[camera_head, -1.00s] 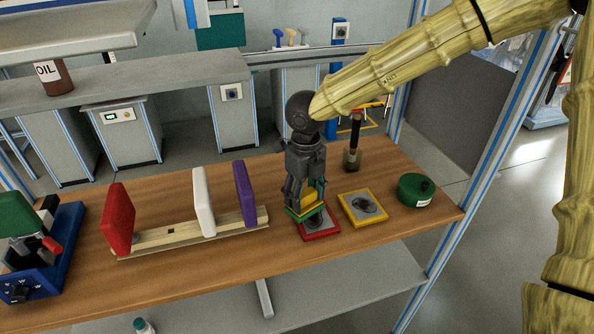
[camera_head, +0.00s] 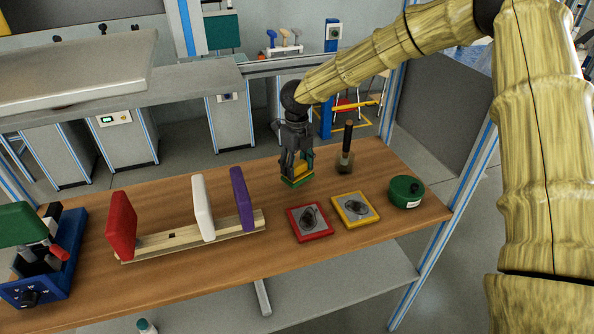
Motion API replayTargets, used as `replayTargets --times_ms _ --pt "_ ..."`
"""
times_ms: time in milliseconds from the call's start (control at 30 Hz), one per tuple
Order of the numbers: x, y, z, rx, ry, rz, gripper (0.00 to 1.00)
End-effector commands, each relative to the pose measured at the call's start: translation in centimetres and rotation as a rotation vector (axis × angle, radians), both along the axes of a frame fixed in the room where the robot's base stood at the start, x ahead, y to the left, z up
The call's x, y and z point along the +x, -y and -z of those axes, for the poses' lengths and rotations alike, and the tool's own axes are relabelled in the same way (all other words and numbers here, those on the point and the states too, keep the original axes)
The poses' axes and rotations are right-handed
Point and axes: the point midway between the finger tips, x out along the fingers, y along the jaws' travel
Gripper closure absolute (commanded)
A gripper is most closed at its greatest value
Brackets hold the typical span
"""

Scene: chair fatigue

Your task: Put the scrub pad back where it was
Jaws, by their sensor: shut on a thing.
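The scrub pad (camera_head: 301,168) is a small yellow block with a green underside. My gripper (camera_head: 296,166) points down and is shut on it, with its fingers partly hiding the pad. The pad is behind the red-framed tile (camera_head: 310,235) in the picture, left of the brush with a dark upright handle (camera_head: 347,148). I cannot tell whether its green face touches the table or hangs just above it.
On the wooden table (camera_head: 270,259), a yellow-framed tile (camera_head: 371,222) and a round green tin (camera_head: 393,202) lie to the right. A wooden rack (camera_head: 175,239) holds red, white and purple pads at left. A blue device (camera_head: 60,265) stands at the far left.

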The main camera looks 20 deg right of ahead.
Motion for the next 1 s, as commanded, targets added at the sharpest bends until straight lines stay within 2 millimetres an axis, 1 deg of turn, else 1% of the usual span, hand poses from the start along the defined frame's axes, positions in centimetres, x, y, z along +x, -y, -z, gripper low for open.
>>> replayTargets --times_ms 167,333,433,800,833,933,1000 --pt "0.9 0.3 0.2 -0.001 -0.002 0.000 0.69" --pt "0.8 0.2 2.5 -0.001 -0.003 -0.001 0.69" --pt "0.8 0.2 3.4 0.000 0.000 0.000 0.69" --pt "0.8 0.2 3.9 0.001 0.000 0.000 0.69" --pt "0.8 0.2 3.9 0.000 0.000 -0.001 0.40" --pt "0.8 0.2 3.9 0.000 0.000 0.000 0.22" --pt "0.8 0.2 3.8 0.000 0.000 0.000 0.22"
